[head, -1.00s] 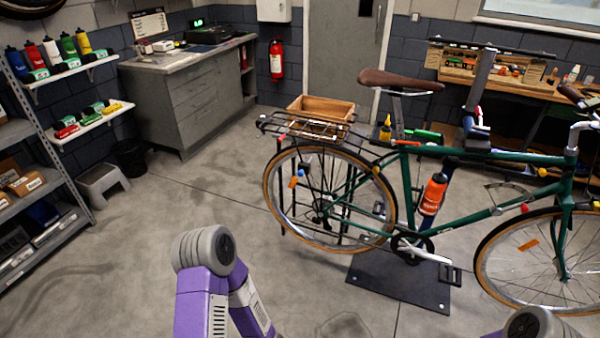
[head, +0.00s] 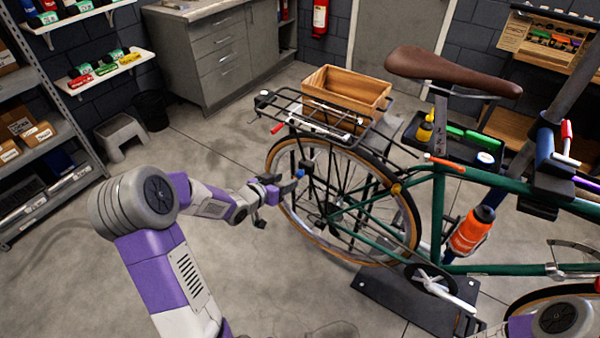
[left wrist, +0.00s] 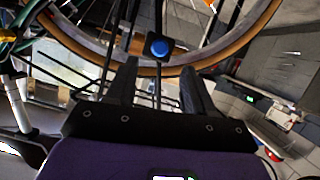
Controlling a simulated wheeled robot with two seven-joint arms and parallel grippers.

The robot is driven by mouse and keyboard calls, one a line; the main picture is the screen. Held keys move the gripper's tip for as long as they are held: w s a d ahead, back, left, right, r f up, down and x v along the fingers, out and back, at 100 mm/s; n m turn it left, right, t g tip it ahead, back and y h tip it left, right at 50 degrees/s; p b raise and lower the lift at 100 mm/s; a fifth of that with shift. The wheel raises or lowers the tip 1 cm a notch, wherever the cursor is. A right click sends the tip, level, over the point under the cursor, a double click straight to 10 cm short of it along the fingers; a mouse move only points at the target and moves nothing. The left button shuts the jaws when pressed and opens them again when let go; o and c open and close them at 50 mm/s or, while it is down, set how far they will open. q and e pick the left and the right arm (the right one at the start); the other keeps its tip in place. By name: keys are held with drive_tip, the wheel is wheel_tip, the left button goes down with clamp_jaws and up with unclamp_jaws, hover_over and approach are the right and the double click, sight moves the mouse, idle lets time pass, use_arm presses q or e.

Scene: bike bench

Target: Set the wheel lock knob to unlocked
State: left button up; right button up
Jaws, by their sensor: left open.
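The wheel lock knob looks to be the blue round cap on a black square body (left wrist: 158,47), by the rear wheel (left wrist: 165,72) in the left wrist view. In the head view a small blue part (head: 299,173) shows at the left side of the rear wheel (head: 290,235). My left gripper (head: 285,187) is beside it; its open fingers (left wrist: 160,78) lie either side of the knob's line, with the knob a little beyond the tips and nothing held. I cannot read the knob's setting. My right gripper is out of view.
The green bicycle (head: 440,215) stands over a black base plate (head: 420,305). Its rear rack (head: 305,112) carries a wooden crate (head: 345,95) above my left gripper. A shelf unit (head: 50,130) stands at the left.

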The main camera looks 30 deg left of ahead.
sight(298, 175)
use_arm(q)
drive_tip(key=b+x, duration=0.1)
drive_tip(key=x, duration=0.4)
drive_tip(key=shift+d+f, duration=0.1)
drive_tip(key=shift+f, duration=0.1)
drive_tip(key=shift+w+d+b, duration=0.1)
drive_tip(key=shift+w+b, duration=0.25)
drive_tip(key=shift+w, duration=0.05)
drive_tip(key=shift+c, duration=0.5)
clamp_jaws()
